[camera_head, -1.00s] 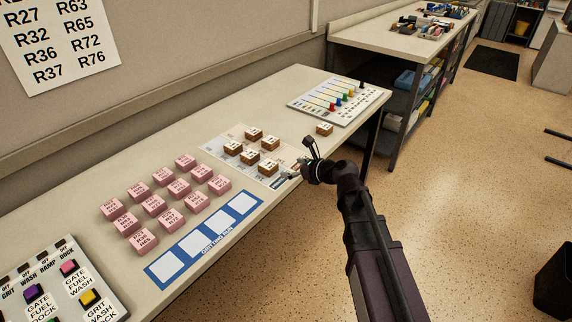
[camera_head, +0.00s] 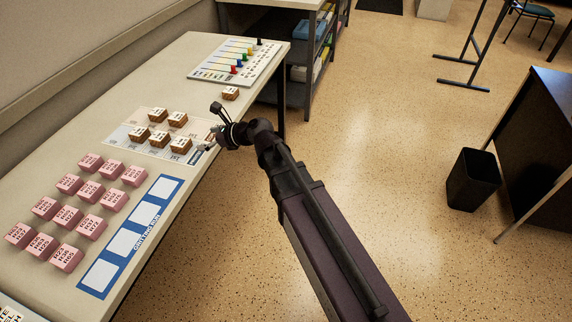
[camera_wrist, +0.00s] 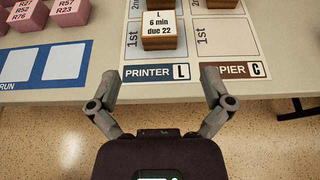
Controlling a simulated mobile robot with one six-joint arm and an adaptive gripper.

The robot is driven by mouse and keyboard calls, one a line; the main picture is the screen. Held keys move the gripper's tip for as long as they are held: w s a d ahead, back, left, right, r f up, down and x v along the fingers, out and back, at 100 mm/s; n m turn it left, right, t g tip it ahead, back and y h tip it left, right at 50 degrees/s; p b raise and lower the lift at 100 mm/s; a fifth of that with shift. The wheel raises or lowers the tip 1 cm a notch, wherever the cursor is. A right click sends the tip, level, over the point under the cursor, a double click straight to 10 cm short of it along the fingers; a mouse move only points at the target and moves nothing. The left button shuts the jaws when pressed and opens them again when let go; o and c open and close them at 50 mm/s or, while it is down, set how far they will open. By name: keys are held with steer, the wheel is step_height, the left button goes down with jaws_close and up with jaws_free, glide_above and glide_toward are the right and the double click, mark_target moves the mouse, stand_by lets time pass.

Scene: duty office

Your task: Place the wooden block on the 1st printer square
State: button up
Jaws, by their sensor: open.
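Several wooden blocks stand on the white grid mat (camera_head: 119,133); one more wooden block (camera_head: 231,93) stands apart from it, below the slider panel. In the wrist view, a wooden block (camera_wrist: 158,30) labelled "L 6 min due 22" sits in the printer column, beside the "1st" mark and behind the blue PRINTER label (camera_wrist: 150,73). The copier's 1st square (camera_wrist: 226,37) beside it is bare. My gripper (camera_wrist: 160,88) is open and empty at the table's front edge, its fingers spread short of the block. It also shows in the head view (camera_head: 211,141).
Pink blocks (camera_head: 68,217) stand in rows left of the mat. A blue strip with white squares (camera_head: 125,241) lies along the front edge. A slider panel (camera_head: 238,62) lies at the table's far end.

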steer(key=s+d+f+n+g+h, duration=0.1)
steer(key=s+d+f+n+h, duration=0.2)
steer(key=d+n, duration=0.4)
steer(key=s+d+f+n+g+h, duration=0.2)
steer(key=s+d+f+n+h, duration=0.2)
steer(key=d+n, duration=0.4)
steer(key=s+d+f+n+g+h, duration=0.2)
steer(key=s+d+f+n+h, duration=0.2)
steer(key=d, duration=1.5)
steer(key=s+n+h, duration=0.1)
steer(key=n, duration=0.2)
steer(key=shift+s+f+n, duration=0.25)
steer(key=shift+n, duration=0.05)
